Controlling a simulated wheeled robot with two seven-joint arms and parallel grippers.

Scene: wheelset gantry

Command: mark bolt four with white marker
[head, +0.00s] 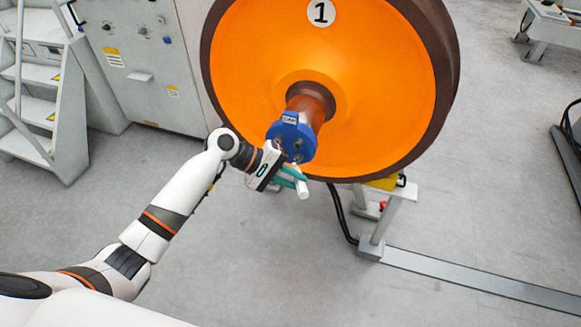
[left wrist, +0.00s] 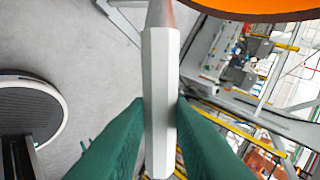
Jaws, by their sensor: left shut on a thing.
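My left gripper (head: 290,178), with green fingers, is shut on a white marker (head: 303,190) just below the blue axle end cap (head: 294,138). In the left wrist view the marker (left wrist: 159,90) stands between the two green fingers, its grey tip end at the top edge. The cap sits on the end of the brown axle stub (head: 312,102) and has a small label and a few dark bolts on its face. The bolts are too small to tell which is number four. I cannot tell whether the marker touches the cap. My right gripper is out of view.
The large orange wheel (head: 255,55) with a brown rim and a "1" plate stands behind the cap. A grey stand (head: 385,215) and floor rail (head: 470,275) are at lower right. Grey cabinets (head: 140,60) and steps (head: 40,100) are at left. The front floor is clear.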

